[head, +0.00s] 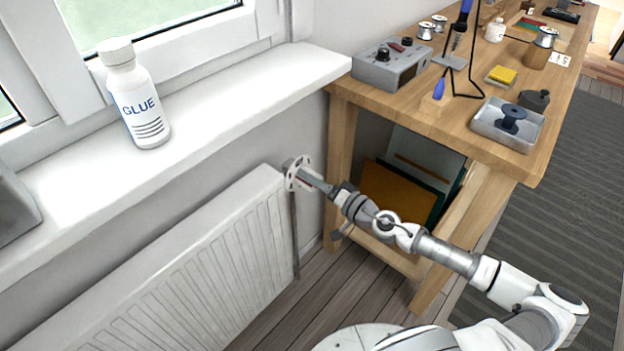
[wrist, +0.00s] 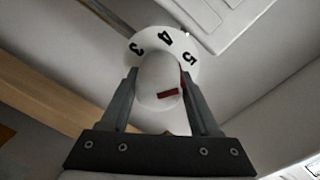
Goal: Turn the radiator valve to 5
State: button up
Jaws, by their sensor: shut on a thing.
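The radiator valve shows in the wrist view as a white round knob (wrist: 155,78) in front of a white dial plate (wrist: 150,42). The black numerals 3, 4 and 5 show on the plate, with 5 at the right. A red mark is on the knob's face, and a thin red strip shows beside the right finger, below the 5. My gripper (wrist: 158,82) is shut on the knob, one finger on each side. In the head view the dial plate (head: 303,163) is at the radiator's upper right end, with my gripper (head: 309,179) at it. The knob is hidden there.
The white radiator (head: 200,260) stands below the windowsill (head: 230,85), which carries a glue bottle (head: 136,98). A wooden workbench (head: 455,118) with tools stands close to the right of the valve. Boards (head: 395,193) lean under it.

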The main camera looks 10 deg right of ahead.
jog(key=o, duration=1.4)
jog(key=shift+c, duration=0.2)
jog(key=v, duration=1.7)
jog(key=shift+s, duration=0.15)
jog(key=shift+d, duration=0.1)
